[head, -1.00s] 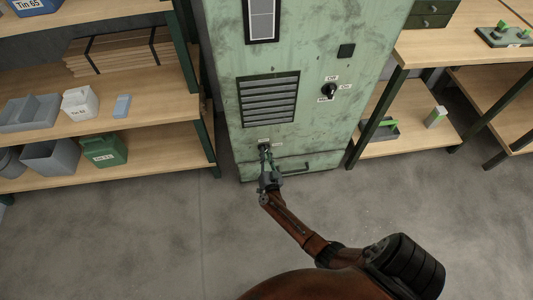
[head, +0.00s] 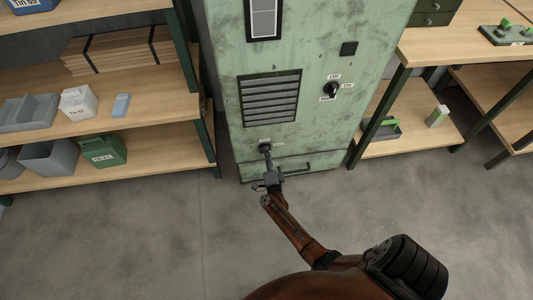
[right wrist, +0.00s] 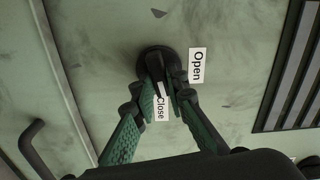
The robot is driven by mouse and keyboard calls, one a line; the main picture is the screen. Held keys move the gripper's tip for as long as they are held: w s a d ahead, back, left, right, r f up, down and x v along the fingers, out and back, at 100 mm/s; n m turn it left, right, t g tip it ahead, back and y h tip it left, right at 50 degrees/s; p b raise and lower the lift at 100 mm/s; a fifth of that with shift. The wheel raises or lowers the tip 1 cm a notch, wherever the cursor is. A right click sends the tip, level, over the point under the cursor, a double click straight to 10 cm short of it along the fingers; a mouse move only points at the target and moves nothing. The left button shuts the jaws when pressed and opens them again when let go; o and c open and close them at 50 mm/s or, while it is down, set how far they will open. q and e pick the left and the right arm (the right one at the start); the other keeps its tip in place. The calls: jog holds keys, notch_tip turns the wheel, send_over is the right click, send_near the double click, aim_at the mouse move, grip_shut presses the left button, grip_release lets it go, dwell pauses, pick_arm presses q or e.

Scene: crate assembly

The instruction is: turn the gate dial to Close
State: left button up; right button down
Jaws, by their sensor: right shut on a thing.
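The gate dial (right wrist: 154,62) is a black knob on the lower front of the green cabinet; it also shows small in the head view (head: 265,147). My right gripper (right wrist: 165,100) is shut on it, with a green-padded finger on each side of its bar. In the right wrist view, the bar points down toward the "Close" label (right wrist: 160,103), which shows between the fingers. The "Open" label (right wrist: 197,65) is right of the knob. In the head view, my right gripper (head: 267,158) reaches up to the dial. My left gripper is not in view.
A dark bar handle (head: 295,168) sits just right of my right gripper. A vent (head: 270,99) and another dial (head: 331,90) are higher on the cabinet (head: 230,60). Shelves with bins (head: 103,151) stand left, a workbench (head: 470,50) right. The floor in front is clear.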

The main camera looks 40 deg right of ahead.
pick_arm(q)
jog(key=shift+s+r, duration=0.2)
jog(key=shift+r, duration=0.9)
pick_arm(e)
jog(key=shift+f+m, duration=0.15)
jog(key=shift+m, duration=1.15)
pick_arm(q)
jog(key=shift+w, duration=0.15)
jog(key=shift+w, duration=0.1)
pick_arm(e)
jog(key=c, duration=1.9)
grip_release()
jog(key=shift+c, duration=0.2)
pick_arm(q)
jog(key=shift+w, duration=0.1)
pick_arm(e)
jog(key=v, duration=0.7)
jog(key=shift+s, duration=0.25)
jog(key=shift+a, duration=0.2)
